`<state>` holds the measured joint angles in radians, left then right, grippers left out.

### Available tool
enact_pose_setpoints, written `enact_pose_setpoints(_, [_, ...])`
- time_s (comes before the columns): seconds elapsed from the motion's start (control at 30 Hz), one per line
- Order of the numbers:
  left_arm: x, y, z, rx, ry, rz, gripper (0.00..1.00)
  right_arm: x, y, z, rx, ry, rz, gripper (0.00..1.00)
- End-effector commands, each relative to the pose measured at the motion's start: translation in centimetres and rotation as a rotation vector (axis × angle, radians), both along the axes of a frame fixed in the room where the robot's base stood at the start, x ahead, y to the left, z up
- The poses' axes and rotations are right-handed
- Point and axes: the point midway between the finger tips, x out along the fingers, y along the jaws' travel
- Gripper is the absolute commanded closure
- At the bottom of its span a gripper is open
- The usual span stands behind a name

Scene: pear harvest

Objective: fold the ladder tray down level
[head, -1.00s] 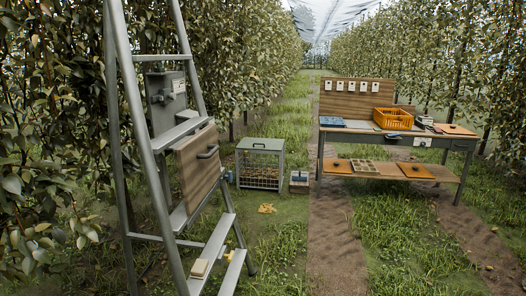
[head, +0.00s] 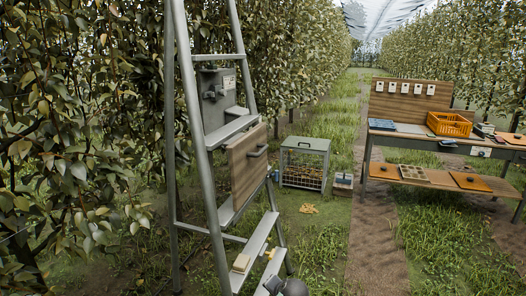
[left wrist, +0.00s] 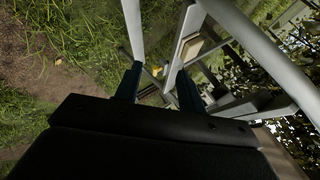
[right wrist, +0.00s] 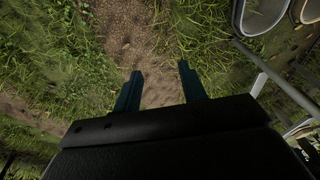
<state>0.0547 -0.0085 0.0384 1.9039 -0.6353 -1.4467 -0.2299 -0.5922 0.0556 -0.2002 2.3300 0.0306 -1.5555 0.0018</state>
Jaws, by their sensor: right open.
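The ladder tray (head: 246,165) is a brown wooden panel with a dark bar handle (head: 257,151). It stands steeply upright against the grey metal ladder (head: 200,150), under a grey shelf, not level. My left gripper (left wrist: 159,70) is open and empty in the left wrist view, with ladder rails and a step beyond its fingers. My right gripper (right wrist: 160,68) is open and empty over grass and a dirt path. Neither gripper's fingers show in the head view. The tray cannot be made out clearly in either wrist view.
A pale block (head: 241,263) lies on a low ladder step. A grey wire-sided crate (head: 304,163) stands on the grass behind the ladder. A workbench (head: 415,135) with an orange basket (head: 449,124) is at right.

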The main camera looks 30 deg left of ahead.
Motion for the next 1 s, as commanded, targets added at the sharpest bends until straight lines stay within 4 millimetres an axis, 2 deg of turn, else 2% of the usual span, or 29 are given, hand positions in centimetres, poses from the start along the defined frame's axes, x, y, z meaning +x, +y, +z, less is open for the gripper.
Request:
enact_pose_setpoints(0.03, [2.1,1.1,1.5,0.034,-0.01,0.015,0.6,0.0,-0.1,-0.1,-0.002,0.003,-0.001,0.58])
enact_pose_setpoints(0.1, [4.4,2.7,3.3,0.083,-0.015,0.034,0.6,0.1,-0.1,-0.3,-0.004,0.004,-0.001,0.58])
enact_pose_setpoints(0.27, [9.4,6.1,7.8,0.19,-0.018,0.077,0.6,0.1,-0.3,-0.9,-0.009,0.011,-0.003,0.58])
enact_pose_setpoints(0.4, [13.4,8.7,12.1,0.277,-0.011,0.113,0.6,0.2,-0.4,-1.4,-0.013,0.014,-0.004,0.58])
enact_pose_setpoints(0.57, [17.6,11.2,17.4,0.367,0.006,0.148,0.6,0.2,-0.5,-2.0,-0.018,0.021,-0.006,0.58])
enact_pose_setpoints(0.7, [20.9,13.1,22.5,0.442,0.027,0.173,0.6,0.3,-0.7,-2.4,-0.023,0.025,-0.008,0.58])
enact_pose_setpoints(1.0, [26.8,15.6,33.4,0.577,0.085,0.207,0.6,0.3,-1.0,-3.4,-0.031,0.034,-0.011,0.58])
